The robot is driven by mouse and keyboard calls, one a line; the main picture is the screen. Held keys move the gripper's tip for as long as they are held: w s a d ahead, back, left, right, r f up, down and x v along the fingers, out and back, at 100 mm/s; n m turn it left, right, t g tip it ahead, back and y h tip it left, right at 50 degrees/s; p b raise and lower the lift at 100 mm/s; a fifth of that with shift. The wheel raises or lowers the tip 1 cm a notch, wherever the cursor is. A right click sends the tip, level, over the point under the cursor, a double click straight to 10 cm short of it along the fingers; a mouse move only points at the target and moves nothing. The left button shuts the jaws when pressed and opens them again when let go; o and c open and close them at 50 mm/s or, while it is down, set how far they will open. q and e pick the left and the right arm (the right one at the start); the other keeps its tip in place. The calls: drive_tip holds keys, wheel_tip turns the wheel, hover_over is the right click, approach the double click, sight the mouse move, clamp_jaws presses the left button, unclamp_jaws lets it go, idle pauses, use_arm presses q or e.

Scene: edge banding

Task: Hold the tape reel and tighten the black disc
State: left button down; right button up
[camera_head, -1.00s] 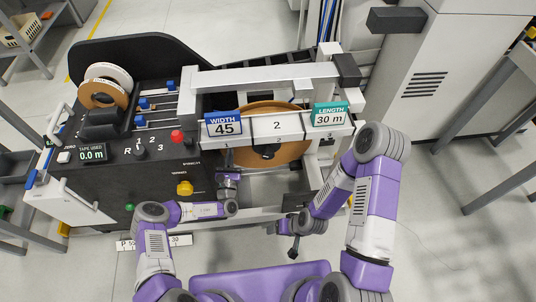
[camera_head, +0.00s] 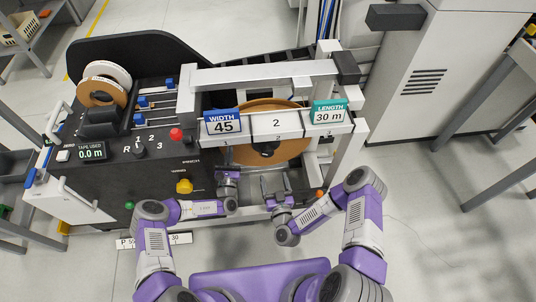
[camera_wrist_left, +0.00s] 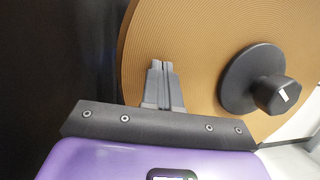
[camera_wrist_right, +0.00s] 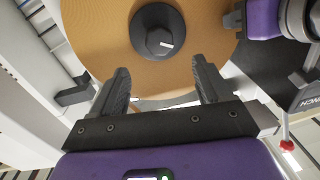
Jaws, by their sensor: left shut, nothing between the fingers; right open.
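The tape reel (camera_head: 296,147) is a large tan disc lying under the white beam of the machine. It fills much of the left wrist view (camera_wrist_left: 205,50) and the right wrist view (camera_wrist_right: 100,35). The black disc (camera_wrist_left: 252,79), with a knob and a white mark, sits at the reel's centre; it also shows in the right wrist view (camera_wrist_right: 157,31). My left gripper (camera_wrist_left: 159,64) is shut and empty, its tips at or near the reel's face left of the disc; contact is unclear. My right gripper (camera_wrist_right: 160,78) is open, its fingers pointing toward the reel below the disc.
The white beam (camera_head: 262,128) carries the WIDTH 45 sign (camera_head: 223,122) and LENGTH 30 m sign (camera_head: 330,113) above the reel. A grey cabinet (camera_head: 430,100) stands at right.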

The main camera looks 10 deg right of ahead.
sight(266, 154)
use_arm(q)
drive_tip(key=shift+w+a+r, duration=0.15)
drive_tip(key=shift+w+r, duration=0.1)
drive_tip(key=shift+w, duration=0.05)
use_arm(e)
drive_tip(key=w, duration=1.2)
drive_tip(key=shift+a, duration=0.4)
drive_tip(key=shift+s, duration=0.1)
drive_tip(key=c, duration=1)
drive_tip(key=shift+c, duration=0.2)
drive_tip(key=shift+m, duration=0.3)
drive_tip(key=m, duration=0.5)
drive_tip(key=shift+a+m, duration=0.15)
drive_tip(key=shift+m, duration=0.15)
drive_tip(key=m, duration=0.3)
drive_tip(key=shift+a+m+t+h, duration=0.1)
drive_tip(key=shift+m+t+h, duration=0.2)
drive_tip(key=shift+a+r+m, duration=0.1)
drive_tip(key=shift+r+m, duration=0.05)
drive_tip(key=shift+m, duration=1.05)
